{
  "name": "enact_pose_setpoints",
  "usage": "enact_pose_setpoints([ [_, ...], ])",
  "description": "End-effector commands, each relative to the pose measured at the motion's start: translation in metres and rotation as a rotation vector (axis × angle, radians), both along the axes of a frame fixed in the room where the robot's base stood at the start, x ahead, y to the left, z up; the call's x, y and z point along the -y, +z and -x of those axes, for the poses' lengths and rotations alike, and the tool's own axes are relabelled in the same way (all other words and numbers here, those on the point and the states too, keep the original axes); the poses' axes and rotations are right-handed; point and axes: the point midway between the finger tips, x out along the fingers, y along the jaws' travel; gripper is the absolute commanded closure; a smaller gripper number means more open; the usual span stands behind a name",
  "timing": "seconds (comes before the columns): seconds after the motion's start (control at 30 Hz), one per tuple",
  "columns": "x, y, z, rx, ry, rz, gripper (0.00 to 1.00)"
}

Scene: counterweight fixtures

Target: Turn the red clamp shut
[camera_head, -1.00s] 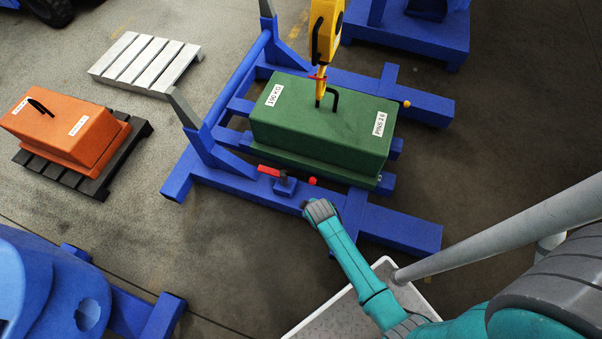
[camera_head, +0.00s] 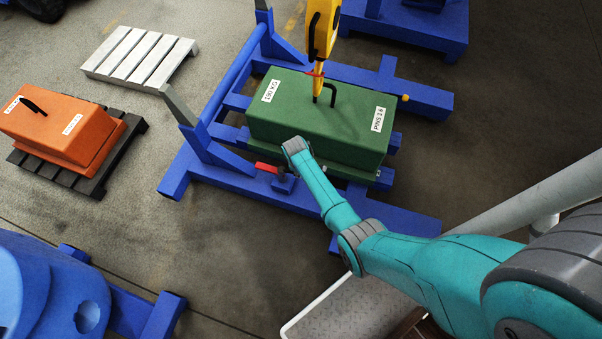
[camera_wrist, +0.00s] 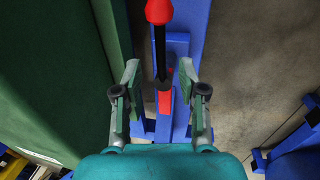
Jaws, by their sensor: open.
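The red clamp (camera_head: 268,167) sits on the near blue beam of the fixture, its red handle pointing left from a dark pivot on a small blue block. In the wrist view the clamp's red grip (camera_wrist: 160,11) is at the top, with a black lever running down to a small red part between my fingers. My gripper (camera_wrist: 160,72) is open, one finger on each side of the lever, and appears empty. I cannot tell how far above the lever the fingertips are. In the head view my wrist covers the gripper, just right of the clamp.
A green counterweight (camera_head: 318,115) rests on the blue frame (camera_head: 228,183) beside the clamp, with a yellow hoist hook (camera_head: 319,75) at its handle. An orange weight (camera_head: 60,130) lies on a dark pallet to the left. Floor between them is clear.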

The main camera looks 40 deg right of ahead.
Motion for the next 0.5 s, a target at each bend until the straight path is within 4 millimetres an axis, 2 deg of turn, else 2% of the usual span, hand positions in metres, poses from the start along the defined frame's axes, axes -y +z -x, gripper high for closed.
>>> enact_pose_setpoints([
  [0.2,0.005,-0.026,-0.003,-0.001,-0.001,0.000,0.59],
  [0.5,0.009,-0.053,-0.006,-0.001,0.000,0.000,0.59],
])
